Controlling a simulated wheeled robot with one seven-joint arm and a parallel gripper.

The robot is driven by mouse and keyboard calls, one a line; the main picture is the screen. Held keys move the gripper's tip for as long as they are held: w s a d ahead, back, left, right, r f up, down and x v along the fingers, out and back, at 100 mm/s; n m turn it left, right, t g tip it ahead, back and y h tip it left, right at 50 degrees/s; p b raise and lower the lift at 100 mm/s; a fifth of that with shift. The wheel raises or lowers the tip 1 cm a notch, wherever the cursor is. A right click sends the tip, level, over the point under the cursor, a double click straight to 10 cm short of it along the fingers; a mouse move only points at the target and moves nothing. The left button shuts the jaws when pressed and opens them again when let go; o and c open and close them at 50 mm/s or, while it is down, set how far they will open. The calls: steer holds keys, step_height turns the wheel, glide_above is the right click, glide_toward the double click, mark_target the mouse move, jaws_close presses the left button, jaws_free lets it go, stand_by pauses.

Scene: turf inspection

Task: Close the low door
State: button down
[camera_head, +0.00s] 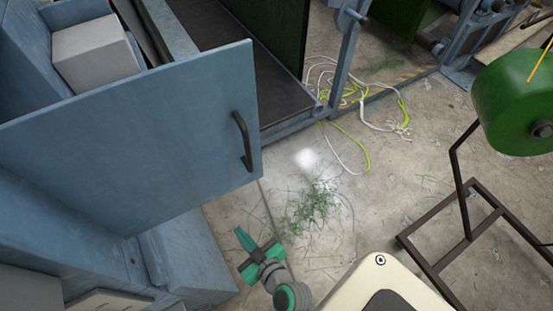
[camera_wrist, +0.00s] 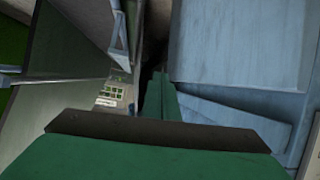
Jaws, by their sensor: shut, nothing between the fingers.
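The low door (camera_head: 130,140) is a flat blue panel with a dark bar handle (camera_head: 242,140) near its free right edge. It stands open, swung out from the blue cabinet at the left of the head view. My gripper (camera_head: 246,243), teal and grey, is shut and empty. In the head view it appears below the door's lower right corner, apart from the handle. In the wrist view the green fingers (camera_wrist: 160,98) are together at the centre, with a blue panel (camera_wrist: 240,45) to their right; I cannot tell for sure whether it is the door. The handle is not seen there.
A pale box (camera_head: 95,52) sits in the blue cabinet behind the door. White and yellow cords (camera_head: 365,118) and grass clippings (camera_head: 310,205) lie on the concrete floor. A green drum (camera_head: 515,100) on a dark metal frame (camera_head: 470,225) stands at the right.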

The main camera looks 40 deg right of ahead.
steer(key=w+d+r+n+t+y, duration=0.2)
steer(key=w+d+r+n, duration=0.2)
steer(key=d+r, duration=0.3)
steer(key=n+y, duration=0.8)
steer(key=n, duration=1.2)
glide_toward(258, 157)
steer(key=shift+t, duration=0.3)
steer(key=x, duration=0.5)
steer(key=shift+a+f, duration=0.15)
steer(key=shift+f, duration=0.05)
steer(key=shift+w, duration=0.15)
